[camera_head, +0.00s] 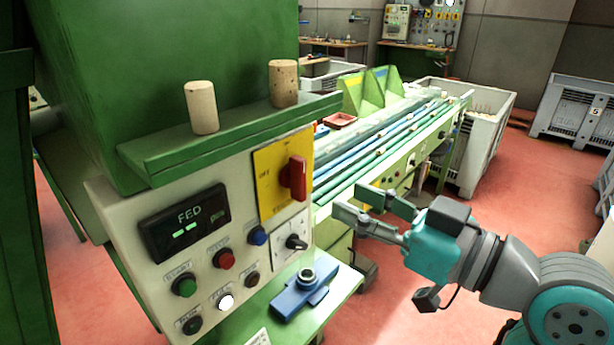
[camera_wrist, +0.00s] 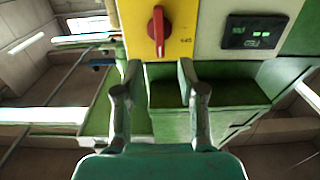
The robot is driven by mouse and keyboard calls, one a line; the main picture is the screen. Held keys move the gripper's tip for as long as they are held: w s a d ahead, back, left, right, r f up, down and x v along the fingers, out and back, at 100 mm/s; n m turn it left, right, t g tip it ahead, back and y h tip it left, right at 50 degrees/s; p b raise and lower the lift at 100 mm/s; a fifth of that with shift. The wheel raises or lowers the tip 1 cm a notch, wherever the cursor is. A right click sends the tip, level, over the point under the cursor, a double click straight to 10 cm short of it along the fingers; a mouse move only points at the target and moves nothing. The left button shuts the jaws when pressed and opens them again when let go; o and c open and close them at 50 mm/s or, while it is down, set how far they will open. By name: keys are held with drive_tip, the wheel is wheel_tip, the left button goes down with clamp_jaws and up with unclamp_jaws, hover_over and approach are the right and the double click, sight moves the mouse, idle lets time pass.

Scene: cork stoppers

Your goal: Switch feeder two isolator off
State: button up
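The isolator is a red rotary handle (camera_head: 293,178) on a yellow plate (camera_head: 268,165) at the right of the feeder's control panel. The handle stands roughly upright, and lettering that looks like OFF is on the plate's left side. In the wrist view, which looks upside down, the handle (camera_wrist: 157,30) and yellow plate (camera_wrist: 133,22) are at the top. My gripper (camera_head: 370,206) is to the right of the panel, apart from the handle. Its two fingers (camera_wrist: 158,78) are spread and empty, with the handle beyond them. I cannot read the feeder number.
A green ledge (camera_head: 235,133) juts out above the panel and holds two corks (camera_head: 202,107) (camera_head: 284,83). The panel also has a FED display (camera_head: 185,223), push buttons (camera_head: 223,258) and a small dial (camera_head: 296,242). A blue fixture (camera_head: 304,291) sits on the lower ledge.

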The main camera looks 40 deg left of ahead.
sight(304, 178)
drive_tip(key=a, duration=0.9)
drive_tip(key=shift+w, duration=0.4)
clamp_jaws()
